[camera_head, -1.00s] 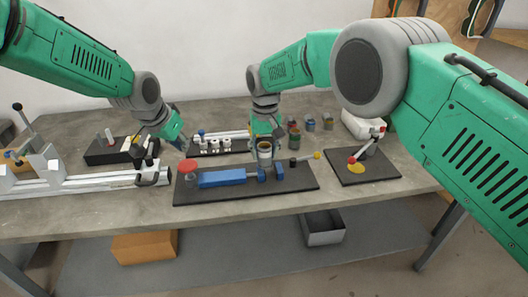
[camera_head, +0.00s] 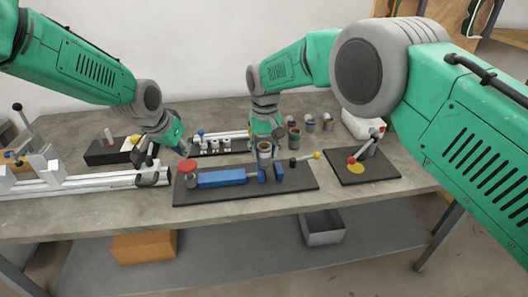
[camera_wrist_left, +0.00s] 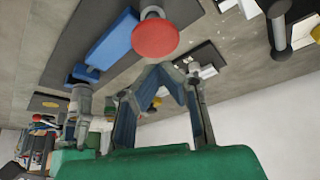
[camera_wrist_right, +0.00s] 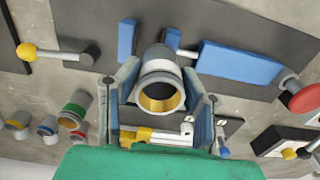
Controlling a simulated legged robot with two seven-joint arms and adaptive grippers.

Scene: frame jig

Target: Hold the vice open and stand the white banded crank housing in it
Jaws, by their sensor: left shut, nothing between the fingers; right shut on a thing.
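The vice lies on a dark base plate (camera_head: 300,182), with a blue body (camera_head: 215,179) and two upright blue jaws (camera_head: 278,173) a small gap apart. A round red button (camera_head: 188,165) stands at its left end; it shows in the left wrist view (camera_wrist_left: 155,39). My left gripper (camera_head: 186,151) is shut and empty, just above and behind the button. My right gripper (camera_wrist_right: 160,92) is shut on the crank housing (camera_wrist_right: 160,66), dark grey with a white band and gold inside. It holds the housing (camera_head: 264,150) roughly upright above the jaws; the jaws partly hide behind it in the right wrist view.
A rod with a yellow ball (camera_head: 317,155) lies right of the jaws. Several other banded housings (camera_head: 294,138) stand behind. A plate with a lever (camera_head: 360,180) is at right, a white rail fixture (camera_head: 90,184) at left.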

